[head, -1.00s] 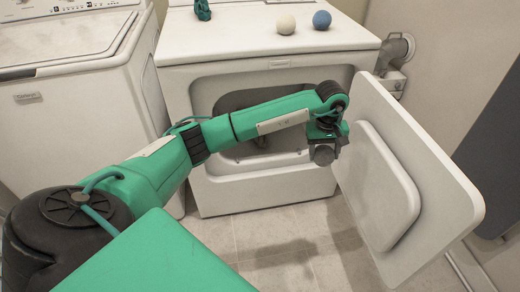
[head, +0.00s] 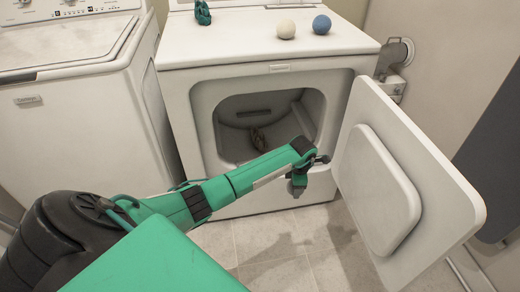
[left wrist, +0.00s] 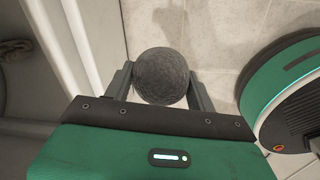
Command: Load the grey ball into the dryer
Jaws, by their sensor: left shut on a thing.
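The grey ball (left wrist: 162,76) sits between the two fingers of my left gripper (left wrist: 160,88) in the left wrist view, with floor tiles behind it. In the head view my left gripper (head: 297,186) hangs low in front of the right side of the dryer (head: 185,110), outside its opening; I cannot make out the ball clearly there. The dryer door (head: 425,170) stands open to the right. The drum opening (head: 235,140) is uncovered, with a crumpled brownish thing (head: 258,138) inside. My right gripper is not in view.
A white ball (head: 286,30), a blue ball (head: 321,24) and a small green thing (head: 202,12) are on the dryer top. A washer (head: 75,130) stands to the left. Tiled floor (head: 285,262) in front is clear.

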